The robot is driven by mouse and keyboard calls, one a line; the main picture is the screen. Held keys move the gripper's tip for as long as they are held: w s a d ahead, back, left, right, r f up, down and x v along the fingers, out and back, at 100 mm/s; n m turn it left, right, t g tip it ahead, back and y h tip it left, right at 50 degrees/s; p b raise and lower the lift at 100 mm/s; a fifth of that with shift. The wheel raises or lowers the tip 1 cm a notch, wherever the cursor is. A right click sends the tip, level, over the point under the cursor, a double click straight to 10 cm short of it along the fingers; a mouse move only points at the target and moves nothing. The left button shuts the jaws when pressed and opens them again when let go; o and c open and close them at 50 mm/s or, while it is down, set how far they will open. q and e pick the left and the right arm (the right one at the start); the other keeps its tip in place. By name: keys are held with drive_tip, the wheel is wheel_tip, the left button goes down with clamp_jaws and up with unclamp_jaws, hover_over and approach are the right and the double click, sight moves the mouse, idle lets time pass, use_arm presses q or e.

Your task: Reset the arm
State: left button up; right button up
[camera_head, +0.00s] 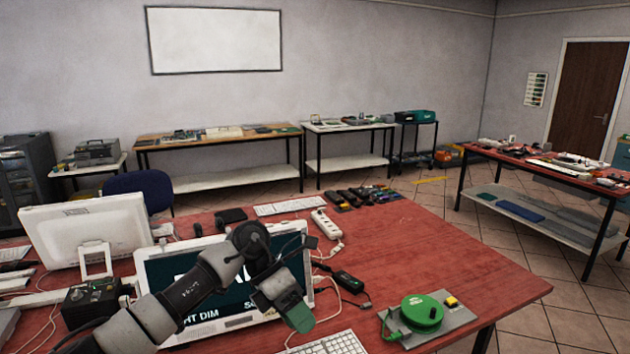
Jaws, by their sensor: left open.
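My left arm rises from the lower left, over the red table (455,270). It bends at a dark round joint, and its gripper (298,316) points down and to the right, in front of a monitor (160,272). The gripper's green tip shows from the side, so the gap between the fingers is hard to see. Nothing shows held in it. The table surface just below the tip is partly hidden. My right gripper is not in view.
A white power strip (326,224), a black adapter (348,282) with loose cables, a keyboard (332,344) and a green round device (422,311) on a grey plate lie near the gripper. A white monitor (88,238) stands left. The table's right part is clear.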

use_arm(q)
wheel_tip(320, 180, down, 15)
drive_tip(key=w+d+n+t+h, duration=0.2)
drive_tip(key=n+t+h, duration=0.5)
drive_tip(key=n+h, duration=0.55)
drive_tip(key=s+a+f+n+t+y, duration=0.3)
drive_tip(key=a+f+n+y, duration=0.1)
drive_tip(key=f+n, duration=0.4)
drive_tip(key=s+a+f+n+t+y, duration=0.35)
drive_tip(key=f+n, duration=0.25)
drive_tip(key=f, duration=0.4)
drive_tip(key=s+a+f+n+t+y, duration=0.3)
drive_tip(key=a+f+n+y, duration=0.15)
drive_tip(key=f+n, duration=0.4)
drive_tip(key=s+a+f+n+g+y, duration=0.3)
drive_tip(key=s+a+f, duration=0.1)
drive_tip(key=s+f, duration=0.4)
drive_tip(key=s+a+f+n+g+y, duration=0.25)
drive_tip(key=s+f, duration=0.45)
drive_tip(key=s, duration=0.4)
drive_tip(key=s+a+f+n+g+y, duration=0.1)
drive_tip(key=s+a+f+n+g, duration=0.1)
drive_tip(key=s, duration=0.9)
drive_tip(key=s+a+f+n+g+y, duration=0.1)
drive_tip(key=s+a+f+n+g, duration=0.1)
drive_tip(key=s, duration=0.9)
drive_tip(key=shift+s+f+n+g, duration=0.15)
drive_tip(key=shift+f+n+g, duration=0.3)
drive_tip(key=shift+g, duration=0.45)
